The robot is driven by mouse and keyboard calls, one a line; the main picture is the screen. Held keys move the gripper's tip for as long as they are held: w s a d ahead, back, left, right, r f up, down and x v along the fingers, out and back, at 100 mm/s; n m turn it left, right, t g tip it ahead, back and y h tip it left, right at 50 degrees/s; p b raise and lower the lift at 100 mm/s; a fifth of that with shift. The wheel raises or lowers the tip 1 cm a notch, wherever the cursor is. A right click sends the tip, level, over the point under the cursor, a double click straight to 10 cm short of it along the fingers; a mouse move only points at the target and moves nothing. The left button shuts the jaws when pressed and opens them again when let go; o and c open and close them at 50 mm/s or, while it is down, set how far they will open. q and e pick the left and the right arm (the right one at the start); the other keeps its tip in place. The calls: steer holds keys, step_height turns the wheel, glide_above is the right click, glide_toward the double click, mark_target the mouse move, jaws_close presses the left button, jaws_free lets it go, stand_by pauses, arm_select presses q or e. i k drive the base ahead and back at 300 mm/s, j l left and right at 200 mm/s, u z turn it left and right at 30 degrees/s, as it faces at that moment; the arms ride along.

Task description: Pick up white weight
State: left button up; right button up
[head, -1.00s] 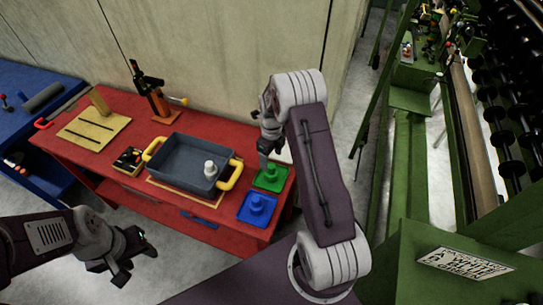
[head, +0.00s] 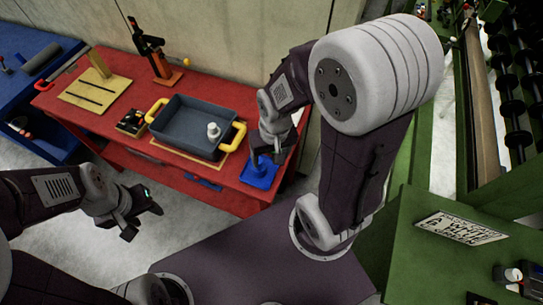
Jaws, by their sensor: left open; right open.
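The white weight (head: 213,130) stands upright inside a grey tray with yellow handles (head: 180,102), towards the tray's right end. My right gripper (head: 269,158) is open, to the right of the tray and over the blue square piece (head: 257,176), partly covering it. I cannot tell whether it touches that piece. My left gripper (head: 142,221) is open and empty, in front of the red table (head: 125,160) and away from the weight. The green square piece is hidden behind my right gripper and arm.
A small black box (head: 132,121), a yellow slotted board (head: 95,88) and a black-and-orange clamp (head: 152,45) are on the table left of and behind the tray. A green surface (head: 420,255) at right holds a sign (head: 461,228) and a small white-topped item (head: 513,274).

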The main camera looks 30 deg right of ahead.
mark_target(215, 134)
steer(key=j+z, duration=0.25)
steer(key=j, duration=0.4)
steer(key=j+z, duration=0.25)
steer(key=j, duration=0.35)
